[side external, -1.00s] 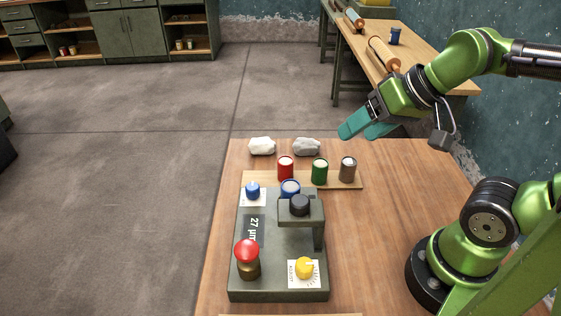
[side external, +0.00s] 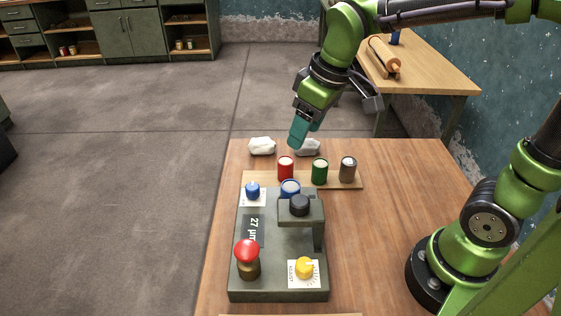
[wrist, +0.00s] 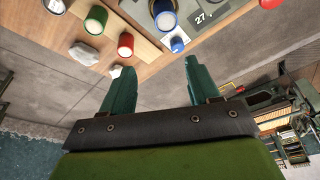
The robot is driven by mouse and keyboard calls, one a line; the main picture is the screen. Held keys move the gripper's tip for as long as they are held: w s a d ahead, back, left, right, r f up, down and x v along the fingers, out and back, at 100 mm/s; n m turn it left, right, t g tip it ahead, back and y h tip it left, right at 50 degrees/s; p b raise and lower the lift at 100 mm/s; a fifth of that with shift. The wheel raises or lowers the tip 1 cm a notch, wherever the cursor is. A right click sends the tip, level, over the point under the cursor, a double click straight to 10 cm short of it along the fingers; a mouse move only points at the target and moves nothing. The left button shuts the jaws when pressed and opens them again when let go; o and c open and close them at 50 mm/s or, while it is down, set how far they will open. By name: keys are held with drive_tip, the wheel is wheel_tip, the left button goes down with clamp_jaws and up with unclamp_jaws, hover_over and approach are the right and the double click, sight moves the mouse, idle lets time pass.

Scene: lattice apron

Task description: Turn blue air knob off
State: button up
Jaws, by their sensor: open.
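The blue air knob (side external: 253,190) sits on a white label at the far left corner of the grey device (side external: 264,284). In the wrist view the blue knob (wrist: 177,44) shows at the top, beyond and between the fingertips.
A red mushroom button (side external: 247,251) and a yellow knob (side external: 304,267) are on the device's near side.

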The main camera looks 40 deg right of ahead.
sight(252, 186)
drive_tip(key=w+a+n+g+h, duration=0.1)
drive_tip(key=w+a+n+g, duration=0.15)
drive_tip(key=w+n, duration=0.4)
drive_tip(key=w+a+n+g, duration=0.1)
drive_tip(key=w+a+n, duration=0.25)
drive_tip(key=n, duration=0.55)
drive_tip(key=f, duration=1.6)
drive_tip(key=shift+s+a+f, duration=0.1)
drive_tip(key=shift+s, duration=0.2)
drive_tip(key=c, duration=1)
drive_tip(key=shift+c, duration=0.2)
